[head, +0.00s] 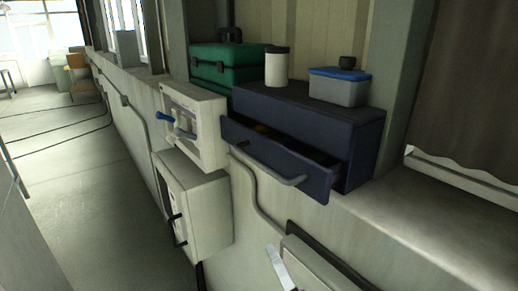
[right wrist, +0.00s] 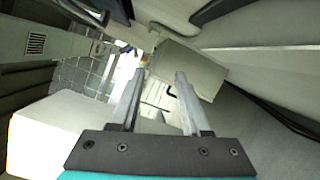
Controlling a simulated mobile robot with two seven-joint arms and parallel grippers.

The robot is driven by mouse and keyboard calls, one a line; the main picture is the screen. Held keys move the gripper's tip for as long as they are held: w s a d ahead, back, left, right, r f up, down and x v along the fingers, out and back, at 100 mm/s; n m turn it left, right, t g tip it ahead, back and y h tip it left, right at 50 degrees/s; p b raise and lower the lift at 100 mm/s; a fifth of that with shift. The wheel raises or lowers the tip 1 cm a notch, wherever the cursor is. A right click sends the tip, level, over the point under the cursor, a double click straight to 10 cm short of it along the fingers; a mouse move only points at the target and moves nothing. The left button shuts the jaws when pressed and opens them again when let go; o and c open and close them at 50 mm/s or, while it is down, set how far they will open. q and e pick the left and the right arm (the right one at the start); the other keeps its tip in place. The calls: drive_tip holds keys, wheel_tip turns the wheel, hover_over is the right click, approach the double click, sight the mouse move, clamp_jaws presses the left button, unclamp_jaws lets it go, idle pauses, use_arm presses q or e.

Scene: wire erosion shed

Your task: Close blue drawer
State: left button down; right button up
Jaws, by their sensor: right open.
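The blue drawer (head: 300,166) is pulled part way out of its dark blue cabinet (head: 365,145) on the ledge. A grey bar handle runs across its front, and something yellowish shows inside. My right gripper (right wrist: 160,74) is open and empty in the right wrist view, with its two pale fingers apart. In the head view, a pale finger of the right gripper (head: 277,262) shows at the bottom, below and apart from the drawer. The drawer is not clearly seen in the right wrist view. My left gripper is in neither view.
A white jar (head: 277,70) and a grey box with a blue lid (head: 338,90) stand on the cabinet. A green case (head: 225,66) is behind. White wall boxes (head: 195,122) (head: 203,212) with handles stick out left of the drawer. Floor at left is mostly clear.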

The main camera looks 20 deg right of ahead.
sight(259, 161)
wheel_tip(259, 161, up, 11)
drive_tip(key=s+n+t+p, duration=0.1)
drive_tip(key=s+n+t, duration=0.1)
drive_tip(key=w+r, duration=0.1)
drive_tip(key=w, duration=0.4)
drive_tip(key=w+r, duration=0.1)
drive_tip(key=w, duration=0.4)
drive_tip(key=w+r, duration=0.1)
drive_tip(key=w, duration=0.3)
drive_tip(key=shift+w+r+p, duration=0.2)
drive_tip(key=shift+w+p, duration=0.2)
drive_tip(key=shift+c, duration=0.2)
clamp_jaws()
idle(0.6)
